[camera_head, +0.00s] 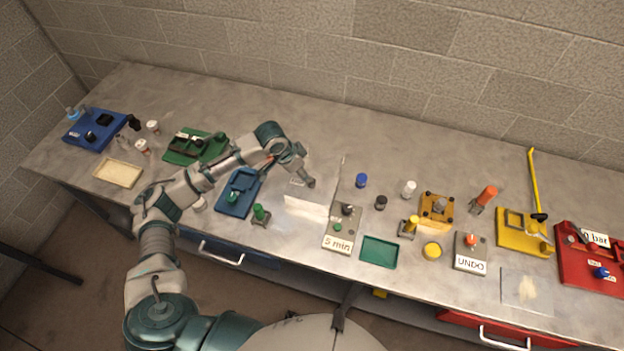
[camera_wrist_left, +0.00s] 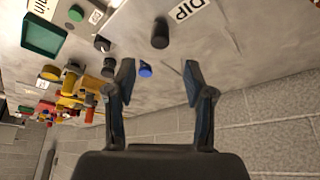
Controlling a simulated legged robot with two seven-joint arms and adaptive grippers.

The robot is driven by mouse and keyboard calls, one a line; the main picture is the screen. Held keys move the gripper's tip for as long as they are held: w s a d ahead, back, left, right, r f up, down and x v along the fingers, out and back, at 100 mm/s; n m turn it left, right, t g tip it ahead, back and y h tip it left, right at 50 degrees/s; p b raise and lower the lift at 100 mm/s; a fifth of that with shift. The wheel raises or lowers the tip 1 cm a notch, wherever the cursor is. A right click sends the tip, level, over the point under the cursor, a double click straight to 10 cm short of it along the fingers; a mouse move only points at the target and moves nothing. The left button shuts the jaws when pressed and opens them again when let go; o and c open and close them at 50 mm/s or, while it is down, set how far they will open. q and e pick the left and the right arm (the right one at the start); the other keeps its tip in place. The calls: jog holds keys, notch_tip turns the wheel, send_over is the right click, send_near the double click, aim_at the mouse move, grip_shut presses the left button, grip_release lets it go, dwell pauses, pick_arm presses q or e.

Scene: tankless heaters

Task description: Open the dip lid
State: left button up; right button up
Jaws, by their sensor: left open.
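The dip lid shows in the head view as a pale, see-through plate (camera_head: 318,196) on a whitish box right of the blue fixture. A dark round knob (camera_wrist_left: 160,33) and a white "DIP" label (camera_wrist_left: 190,8) show in the left wrist view. My left gripper (camera_head: 305,178) is at the lid, close to the knob. In the left wrist view my left gripper (camera_wrist_left: 158,72) is open and empty, with the knob beyond the gap between its fingertips, apart from both fingers. The lid's hinge cannot be made out. My right gripper is not in view.
The "5 min" panel (camera_head: 338,243) stands right of the lid. A blue cap (camera_head: 361,180) and a dark knob (camera_head: 380,202) stand farther right. The blue fixture (camera_head: 232,207) and a green-topped part (camera_head: 260,214) are on the left. The bench behind the lid is clear up to the wall.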

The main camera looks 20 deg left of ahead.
aim_at(312, 184)
pick_arm(q)
jog(key=x, duration=0.8)
jog(key=shift+w+f, duration=0.1)
jog(key=shift+f, duration=0.2)
grip_shut()
